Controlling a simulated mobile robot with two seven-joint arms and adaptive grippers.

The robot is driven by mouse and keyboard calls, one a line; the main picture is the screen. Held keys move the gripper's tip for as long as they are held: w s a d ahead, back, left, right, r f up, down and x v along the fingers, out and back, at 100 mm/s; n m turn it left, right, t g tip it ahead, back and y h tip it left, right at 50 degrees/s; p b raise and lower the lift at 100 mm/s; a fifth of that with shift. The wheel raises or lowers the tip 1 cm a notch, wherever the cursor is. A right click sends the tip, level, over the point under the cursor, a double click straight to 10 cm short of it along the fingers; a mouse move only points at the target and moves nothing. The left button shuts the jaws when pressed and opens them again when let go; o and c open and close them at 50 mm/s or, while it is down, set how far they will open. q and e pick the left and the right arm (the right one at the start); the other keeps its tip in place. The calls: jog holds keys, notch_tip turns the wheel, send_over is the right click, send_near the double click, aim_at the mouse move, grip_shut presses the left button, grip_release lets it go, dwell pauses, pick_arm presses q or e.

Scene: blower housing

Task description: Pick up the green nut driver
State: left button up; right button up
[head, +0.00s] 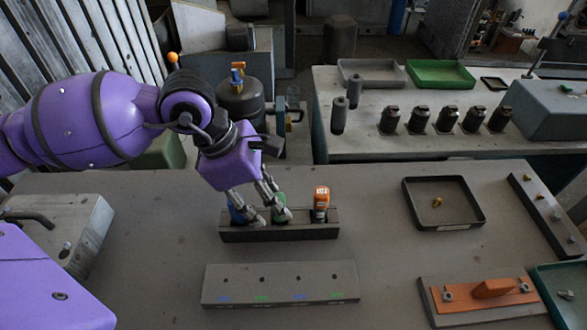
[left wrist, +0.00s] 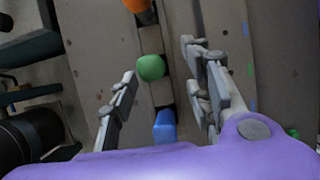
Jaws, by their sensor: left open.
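The green nut driver (head: 281,211) stands in a dark rack (head: 290,234) on the table, between a blue-handled driver (head: 236,210) and an orange-handled one (head: 321,204). My left gripper (head: 264,213) is over the rack with its fingers pointing down and partly hiding the green and blue handles. In the left wrist view the round green top (left wrist: 151,68) lies between my open left fingers (left wrist: 163,72), towards their tips. I cannot tell whether a finger touches it. The shafts are hidden in the rack. My right gripper is not in view.
In front of the rack lies a grey block (head: 280,284) with holes and blue and green marks. A black tray (head: 443,218) with a small brass part is to the right. An orange part (head: 485,290) lies at front right. The table between rack and tray is clear.

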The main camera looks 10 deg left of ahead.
pick_arm(q)
jog(key=x, duration=0.4)
jog(key=shift+w+f, duration=0.2)
jog(key=shift+w, duration=0.25)
jog(key=shift+c, duration=0.2)
grip_shut()
